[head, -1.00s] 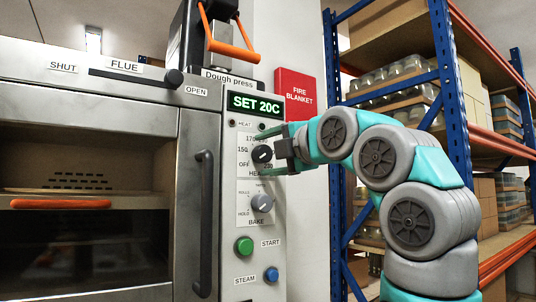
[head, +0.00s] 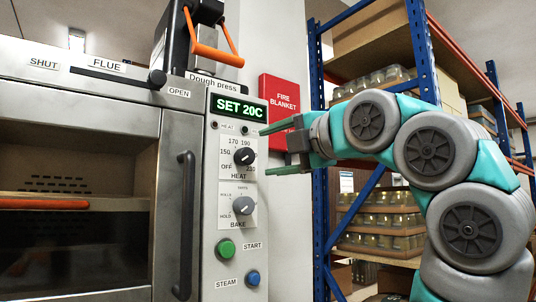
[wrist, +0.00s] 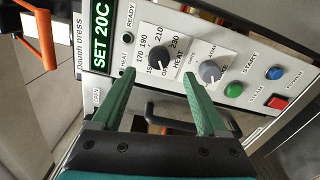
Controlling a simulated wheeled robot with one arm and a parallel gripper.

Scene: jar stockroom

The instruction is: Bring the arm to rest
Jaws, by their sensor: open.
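My gripper (head: 266,151) is open and empty, with its two green fingers apart. It is just right of the black heat knob (head: 244,157) on the oven's control panel (head: 228,270), and the knob is outside the fingers. In the wrist view the open fingers (wrist: 160,74) point at the panel, with the heat knob (wrist: 158,60) ahead of the gap between them. My arm reaches in from the right, bent. The green display (head: 239,107) reads SET 20C.
A grey bake knob (head: 243,205), a green start button (head: 226,248) and a blue steam button (head: 253,278) are on the panel. An oven door handle (head: 185,225) stands left of it. A blue shelf rack (head: 320,150) with jars is behind my arm.

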